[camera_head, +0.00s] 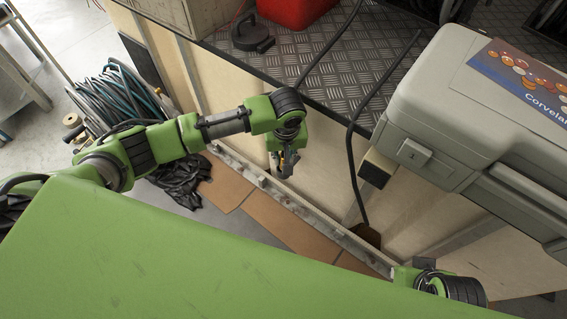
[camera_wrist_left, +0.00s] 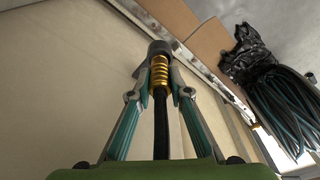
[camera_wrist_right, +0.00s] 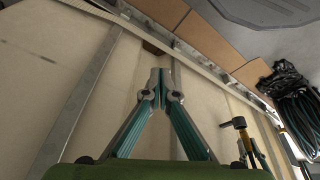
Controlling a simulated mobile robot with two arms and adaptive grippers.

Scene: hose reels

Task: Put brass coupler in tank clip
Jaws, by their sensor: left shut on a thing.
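The brass coupler (camera_wrist_left: 159,75) is a ribbed gold fitting with a dark cap at its far end and a black hose at its near end. My left gripper (camera_wrist_left: 160,88) is shut around it; in the head view this gripper (camera_head: 286,164) hangs in front of the pale panel below the counter, and the coupler is hardly visible there. In the right wrist view the coupler (camera_wrist_right: 246,139) shows at the right. My right gripper (camera_wrist_right: 161,72) has its fingertips together with nothing seen between them. I cannot make out the tank clip in any view.
A diamond-plate counter (camera_head: 335,72) carries a grey case (camera_head: 470,130) at the right, a red container (camera_head: 295,10) and a black round lid (camera_head: 252,33). Black hoses hang over its edge. Coiled hose (camera_head: 115,95) and black plastic (camera_head: 185,178) lie at the left. A metal rail (camera_head: 305,208) runs below.

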